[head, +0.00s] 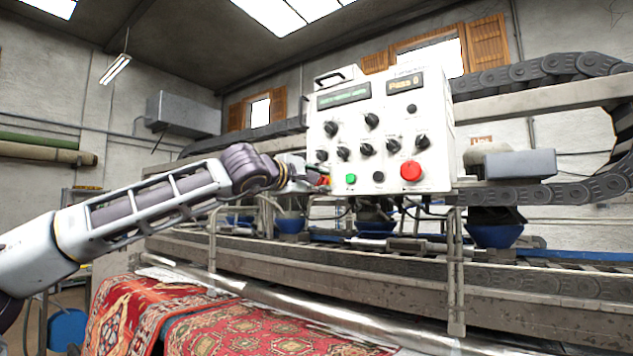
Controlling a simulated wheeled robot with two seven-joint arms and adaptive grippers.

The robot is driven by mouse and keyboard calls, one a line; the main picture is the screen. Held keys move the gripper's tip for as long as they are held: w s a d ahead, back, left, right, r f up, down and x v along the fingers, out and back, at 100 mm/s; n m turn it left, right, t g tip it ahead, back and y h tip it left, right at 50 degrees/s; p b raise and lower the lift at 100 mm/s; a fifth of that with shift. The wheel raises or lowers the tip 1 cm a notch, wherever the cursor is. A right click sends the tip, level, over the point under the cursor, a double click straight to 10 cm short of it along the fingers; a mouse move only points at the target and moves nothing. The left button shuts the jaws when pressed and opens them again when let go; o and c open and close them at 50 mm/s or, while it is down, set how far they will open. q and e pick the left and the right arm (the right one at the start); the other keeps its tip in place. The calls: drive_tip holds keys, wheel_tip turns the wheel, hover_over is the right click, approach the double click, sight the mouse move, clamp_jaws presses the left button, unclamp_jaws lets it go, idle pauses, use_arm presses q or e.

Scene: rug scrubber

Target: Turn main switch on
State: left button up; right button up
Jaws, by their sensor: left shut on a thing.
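The white control box (385,135) stands in the middle of the head view, with black knobs, two small displays, a green button (351,179) and a large red button (411,171). A small red and yellow part, which looks like the main switch (325,181), shows at the lower left edge of the box. My left gripper (317,178) reaches in from the left and is shut on this switch. The fingers hide most of it, so I cannot tell its turned position. My right gripper is not in view.
Patterned rugs (270,331) lie below at the front, beside a long metal roller (290,303). A conveyor frame (380,273) with blue brushes (495,235) runs behind and under the box. A black cable chain (545,70) passes at the upper right.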

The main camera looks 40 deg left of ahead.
use_arm(q)
drive_tip(key=shift+f, duration=0.1)
idle(0.4)
drive_tip(key=o, duration=1)
drive_tip(key=shift+s, duration=0.25)
drive_tip(key=s+d, duration=0.1)
drive_tip(key=s, duration=1)
drive_tip(key=shift+d, duration=0.2)
idle(0.6)
drive_tip(key=shift+s, duration=0.2)
idle(0.7)
